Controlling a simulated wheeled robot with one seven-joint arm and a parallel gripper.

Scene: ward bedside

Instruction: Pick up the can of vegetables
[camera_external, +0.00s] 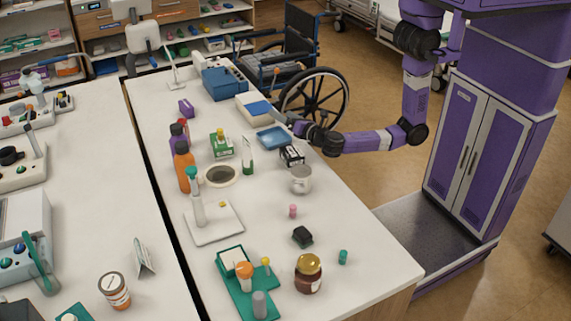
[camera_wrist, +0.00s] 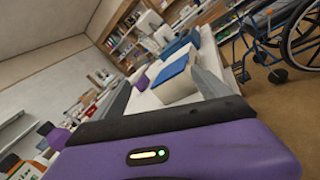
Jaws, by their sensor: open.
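I cannot make out a clearly labelled can of vegetables. A short round container with a white and orange label (camera_external: 115,291) stands upright on the left table in the external view, but I cannot tell if it is the can. My gripper (camera_external: 278,113) is over the right edge of the middle table, near its far half, well away from that container. In the wrist view my gripper (camera_wrist: 160,72) has its fingers apart with nothing held. A white box with a blue top (camera_wrist: 172,78) shows beyond and between the fingers.
Near my gripper are a blue tray (camera_external: 272,138), a black and white box (camera_external: 292,155) and a metal mug (camera_external: 301,180). Orange bottle (camera_external: 184,168) and brown jar (camera_external: 308,274) stand on the same table. A wheelchair (camera_external: 300,75) is beside it. A gap separates the tables.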

